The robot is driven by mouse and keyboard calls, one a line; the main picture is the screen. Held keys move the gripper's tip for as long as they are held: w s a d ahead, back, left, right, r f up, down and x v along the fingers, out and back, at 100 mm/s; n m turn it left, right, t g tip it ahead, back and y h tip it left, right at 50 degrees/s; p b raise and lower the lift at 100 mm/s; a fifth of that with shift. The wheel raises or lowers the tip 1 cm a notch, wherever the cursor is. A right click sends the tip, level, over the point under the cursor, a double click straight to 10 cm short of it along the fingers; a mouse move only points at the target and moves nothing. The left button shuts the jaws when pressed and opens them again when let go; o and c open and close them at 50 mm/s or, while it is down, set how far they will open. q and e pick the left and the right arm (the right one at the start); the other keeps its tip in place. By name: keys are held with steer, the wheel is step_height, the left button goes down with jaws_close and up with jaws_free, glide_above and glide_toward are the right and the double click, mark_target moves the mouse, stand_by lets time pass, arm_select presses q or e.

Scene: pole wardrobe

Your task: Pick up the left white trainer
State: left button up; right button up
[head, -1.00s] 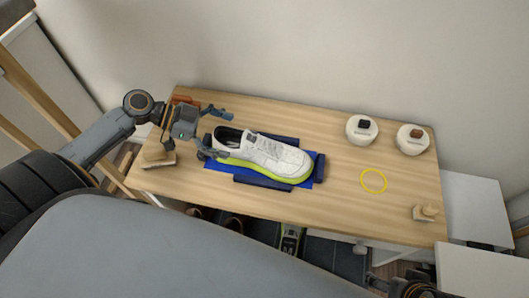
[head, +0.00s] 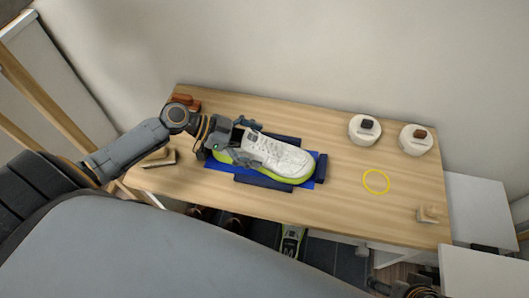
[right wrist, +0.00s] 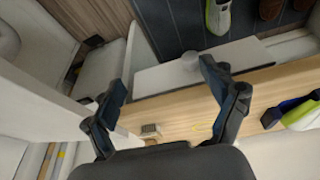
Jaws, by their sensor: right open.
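A white trainer (head: 275,155) with a yellow-green sole sits on a blue mat (head: 228,167) between dark blue blocks on the wooden table, toe to the right. My left gripper (head: 234,137) is at its heel, one finger on the far side and one on the near side. Whether the fingers press on the heel cannot be told. A second trainer (head: 291,240) with green edges is below the table's front edge; it also shows in the right wrist view (right wrist: 218,15). My right gripper (right wrist: 163,93) is open and empty, away from the trainers.
Two white round containers (head: 364,130) (head: 416,140) with dark tops stand at the back right. A yellow ring (head: 376,182) and a small wooden brush (head: 428,214) are on the right. A brush (head: 158,157) and an orange-brown item (head: 184,101) are on the left. The table's middle right is mostly clear.

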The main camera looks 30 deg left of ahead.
arm_select(q)
steer(key=c, duration=1.2)
